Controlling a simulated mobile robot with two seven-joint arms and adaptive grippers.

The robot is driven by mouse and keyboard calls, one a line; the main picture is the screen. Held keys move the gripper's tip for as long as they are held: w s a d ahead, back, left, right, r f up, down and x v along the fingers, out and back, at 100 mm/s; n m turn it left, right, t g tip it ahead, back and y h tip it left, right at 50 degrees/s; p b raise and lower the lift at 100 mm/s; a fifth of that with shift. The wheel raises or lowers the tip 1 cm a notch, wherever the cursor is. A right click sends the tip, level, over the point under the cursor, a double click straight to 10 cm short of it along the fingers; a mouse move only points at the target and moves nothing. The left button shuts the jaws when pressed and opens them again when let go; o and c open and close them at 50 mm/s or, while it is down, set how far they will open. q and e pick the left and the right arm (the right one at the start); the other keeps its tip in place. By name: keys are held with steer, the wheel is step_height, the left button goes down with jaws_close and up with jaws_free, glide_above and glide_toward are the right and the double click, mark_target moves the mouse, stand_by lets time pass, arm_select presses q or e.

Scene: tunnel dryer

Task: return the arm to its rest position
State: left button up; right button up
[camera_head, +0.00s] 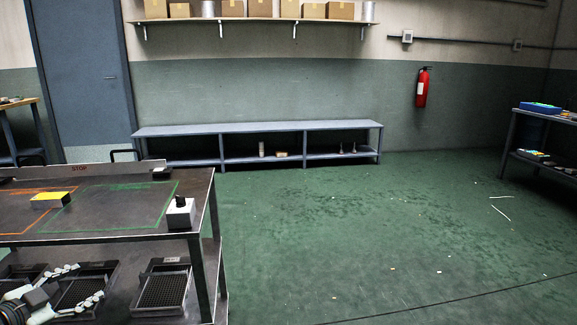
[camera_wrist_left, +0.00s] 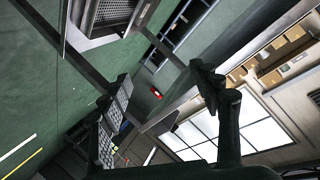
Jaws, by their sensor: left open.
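My left gripper (camera_head: 87,283) is at the lower left of the head view, low in front of the workbench's lower shelf. Its two pale fingers are spread apart with nothing between them. In the left wrist view the open gripper (camera_wrist_left: 165,88) shows two dark fingers with empty space between them, and the room appears tilted. My right arm and gripper are in neither view.
The workbench (camera_head: 120,220) at left carries a yellow block (camera_head: 50,200) and a button box (camera_head: 180,213). Dark trays (camera_head: 160,288) sit on its lower shelf, near the gripper. A low bench (camera_head: 260,129) stands by the far wall. Open green floor (camera_head: 400,230) fills the right.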

arm_select(q)
steer(key=s+d+f+n+g+y, duration=0.3)
steer(key=s+f, duration=0.4)
steer(key=f, duration=0.3)
steer(key=s+d+f+n+g+y, duration=0.2)
steer(key=s+d+f+n, duration=0.1)
steer(key=s+f, duration=0.5)
steer(key=s+d+f+g+h, duration=0.1)
steer(key=s+d+f, duration=0.3)
steer(key=d, duration=0.4)
steer(key=s+d+f+g+h, duration=0.1)
steer(key=s+d+f+g, duration=0.3)
steer(key=d, duration=0.4)
steer(key=shift+s+d+n, duration=0.25)
steer(key=shift+d+n, duration=0.05)
steer(key=shift+n, duration=0.1)
